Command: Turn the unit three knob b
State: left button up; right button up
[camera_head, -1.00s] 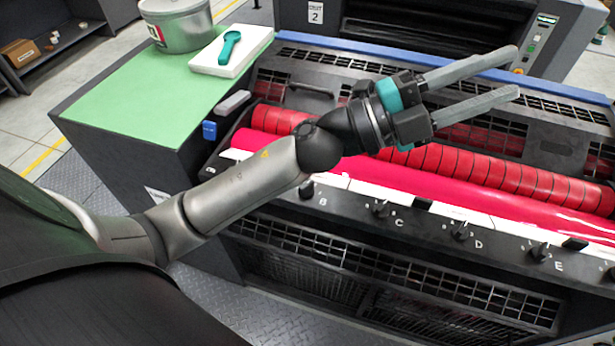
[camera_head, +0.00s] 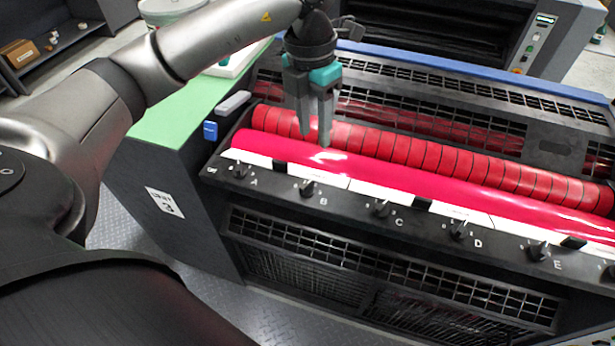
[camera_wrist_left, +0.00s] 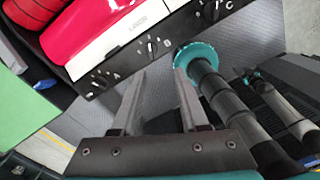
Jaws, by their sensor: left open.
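Knob B (camera_head: 308,188) is a small black knob on the front ledge of the ink unit, just left of its letter B. It also shows in the left wrist view (camera_wrist_left: 152,47), ahead of the fingertips. My left gripper (camera_head: 314,138) points down in front of the red rollers, above and behind knob B in the picture. Its two grey fingers are apart with nothing between them. They also show open in the left wrist view (camera_wrist_left: 158,74). A label with a 3 (camera_head: 165,202) is on the unit's side panel. My right gripper does not show.
Knob A (camera_head: 240,171) is to the left of knob B, and knob C (camera_head: 381,208) to its right. Knobs D (camera_head: 460,230) and E (camera_head: 538,251) follow. A glossy red roller (camera_head: 400,180) lies behind the ledge. A green-topped cabinet (camera_head: 170,125) stands at left.

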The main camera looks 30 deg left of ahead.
aim_at(307, 184)
pick_arm(q)
jog(key=shift+y, duration=0.3)
jog(key=f, duration=0.5)
jog(key=a+f, duration=0.1)
jog(key=f, duration=0.9)
jog(key=shift+a, duration=0.2)
jog(key=shift+c, duration=0.4)
jog(key=shift+r, duration=0.1)
grip_shut()
